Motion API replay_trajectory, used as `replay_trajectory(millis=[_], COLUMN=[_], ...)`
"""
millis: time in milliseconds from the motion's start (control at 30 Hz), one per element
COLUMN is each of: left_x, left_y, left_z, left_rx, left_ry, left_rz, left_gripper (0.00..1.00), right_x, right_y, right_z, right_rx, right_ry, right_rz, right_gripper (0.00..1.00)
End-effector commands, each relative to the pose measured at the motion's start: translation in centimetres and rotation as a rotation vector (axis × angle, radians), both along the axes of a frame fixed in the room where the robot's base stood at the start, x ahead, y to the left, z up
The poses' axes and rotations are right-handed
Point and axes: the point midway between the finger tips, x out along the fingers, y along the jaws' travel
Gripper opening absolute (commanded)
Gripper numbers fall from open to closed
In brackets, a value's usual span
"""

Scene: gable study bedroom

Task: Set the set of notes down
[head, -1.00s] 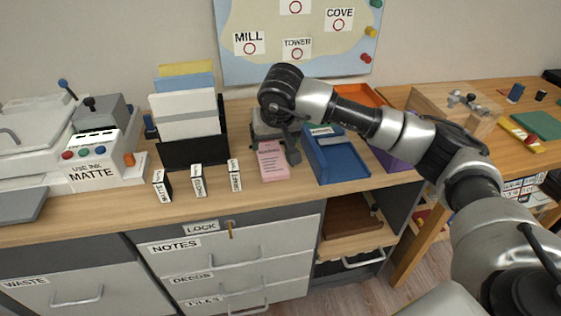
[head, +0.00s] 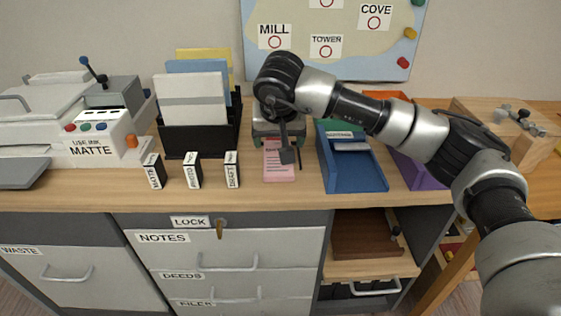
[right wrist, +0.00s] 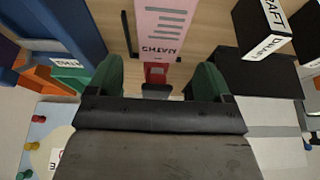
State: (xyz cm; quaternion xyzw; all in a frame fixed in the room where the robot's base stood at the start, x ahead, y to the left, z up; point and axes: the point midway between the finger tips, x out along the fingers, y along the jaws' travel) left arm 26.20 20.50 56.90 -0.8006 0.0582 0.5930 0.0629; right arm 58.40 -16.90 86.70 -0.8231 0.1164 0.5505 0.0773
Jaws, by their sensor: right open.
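The set of notes, a pink sheet or thin stack with dark print (head: 277,170), lies flat on the wooden desktop in the head view. In the right wrist view the pink notes (right wrist: 168,22) run away from my gripper, with a small red piece at their near end. My left gripper is not in view.
Three small labelled blocks (head: 193,171) stand left of the notes, before a black file holder (head: 200,140). A blue tray (head: 357,178) is close on the right. The front desk edge is clear.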

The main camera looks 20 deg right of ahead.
Motion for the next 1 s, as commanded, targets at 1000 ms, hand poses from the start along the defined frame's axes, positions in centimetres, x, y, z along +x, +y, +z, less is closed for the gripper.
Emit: replay_trajectory(millis=[1000], left_x=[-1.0], left_y=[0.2], left_z=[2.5], left_rx=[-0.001], left_ry=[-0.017], left_rz=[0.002], left_gripper=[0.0], right_x=[3.4], right_y=[-0.8], right_z=[-7.5], right_rx=[0.001], right_ry=[-0.001], right_rz=[0.0], right_gripper=[0.7])
